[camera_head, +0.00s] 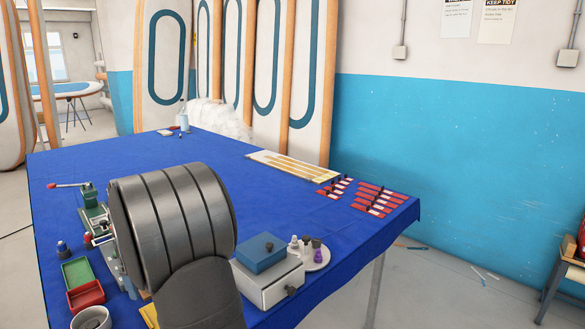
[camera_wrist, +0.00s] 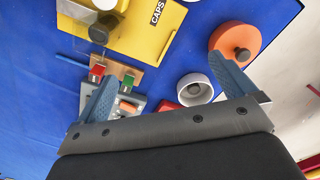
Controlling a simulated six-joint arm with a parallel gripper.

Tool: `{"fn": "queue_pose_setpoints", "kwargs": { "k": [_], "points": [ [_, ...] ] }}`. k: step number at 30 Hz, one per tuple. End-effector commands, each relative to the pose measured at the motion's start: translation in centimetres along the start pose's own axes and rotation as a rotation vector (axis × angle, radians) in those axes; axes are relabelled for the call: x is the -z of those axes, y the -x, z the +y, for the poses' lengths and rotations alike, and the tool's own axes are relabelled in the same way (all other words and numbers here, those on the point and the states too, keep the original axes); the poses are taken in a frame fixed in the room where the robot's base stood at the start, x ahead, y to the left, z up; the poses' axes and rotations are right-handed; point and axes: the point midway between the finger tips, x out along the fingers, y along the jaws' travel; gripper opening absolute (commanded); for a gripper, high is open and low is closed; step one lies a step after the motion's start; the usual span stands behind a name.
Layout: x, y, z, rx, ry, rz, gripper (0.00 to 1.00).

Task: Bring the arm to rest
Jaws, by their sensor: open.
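My gripper (camera_wrist: 165,95) shows in the wrist view with its two blue-grey fingers spread wide apart. It is open, with nothing held between the fingers. In the head view my large grey arm links stand over the near part of the blue table (camera_head: 200,145), and the gripper is hidden there. In the wrist view the fingers hang over the table with a yellow box (camera_wrist: 125,25) marked CAPS above them in the picture. I cannot tell the exact height of the fingers above the table.
A white cup (camera_wrist: 196,90) and an orange round container (camera_wrist: 234,42) lie near the right finger. A green tray (camera_head: 78,271), a red tray (camera_head: 85,296), a blue-topped box (camera_head: 268,281) and a round plate (camera_head: 316,260) surround my arm. The table's middle is clear.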

Motion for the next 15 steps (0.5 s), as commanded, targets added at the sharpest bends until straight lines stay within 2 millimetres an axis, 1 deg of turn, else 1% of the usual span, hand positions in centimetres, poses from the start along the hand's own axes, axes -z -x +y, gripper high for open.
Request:
{"fn": "queue_pose_setpoints", "kwargs": {
  "k": [1, 9, 15],
  "points": [
    [1.1, 0.0, 0.0, 0.0, 0.017, 0.0, 1.0],
    [6.5, 0.0, -0.3, 0.001, 0.094, 0.0, 1.0],
    [9.6, -2.2, -1.9, 0.002, 0.091, -0.002, 1.0]
  ]
}}
